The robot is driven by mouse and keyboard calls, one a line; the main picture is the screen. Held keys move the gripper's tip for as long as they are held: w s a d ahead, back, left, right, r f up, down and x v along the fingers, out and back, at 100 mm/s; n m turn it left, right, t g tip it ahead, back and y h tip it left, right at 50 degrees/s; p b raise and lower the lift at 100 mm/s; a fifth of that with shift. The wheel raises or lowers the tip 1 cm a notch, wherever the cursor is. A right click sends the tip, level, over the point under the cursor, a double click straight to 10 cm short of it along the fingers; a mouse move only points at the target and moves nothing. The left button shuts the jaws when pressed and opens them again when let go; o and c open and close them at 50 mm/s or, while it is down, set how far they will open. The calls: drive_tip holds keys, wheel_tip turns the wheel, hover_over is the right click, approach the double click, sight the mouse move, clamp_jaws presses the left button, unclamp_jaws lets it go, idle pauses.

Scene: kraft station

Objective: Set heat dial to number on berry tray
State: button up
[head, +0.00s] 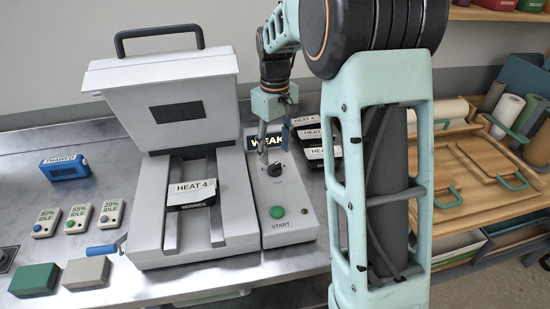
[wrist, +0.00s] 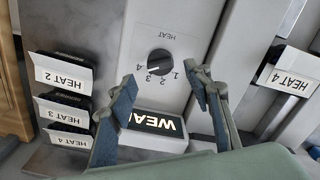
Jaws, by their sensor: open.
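The black heat dial (head: 275,169) sits on the sealer's right-hand panel. In the wrist view the dial (wrist: 160,62) has numbers 1 to 4 around it; its white mark points to the 3–4 side, exact number unclear. A tray labelled HEAT 4 (head: 192,188) lies in the machine; its dark front print is too small to read surely. It shows at the right of the wrist view (wrist: 288,78). My gripper (head: 275,148) is open and empty above the dial; its fingertips (wrist: 162,78) are spread to either side of the dial, apart from it.
A lit display (head: 267,138) reads WEAK behind the dial. A green START button (head: 277,212) is in front. Stacked trays labelled HEAT 4, HEAT 3 and HEAT 2 (head: 314,152) stand just right of the panel. The raised lid (head: 165,90) is at left.

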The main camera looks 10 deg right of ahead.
sight(275, 165)
wheel_tip(275, 165, up, 8)
drive_tip(key=shift+f, duration=0.2)
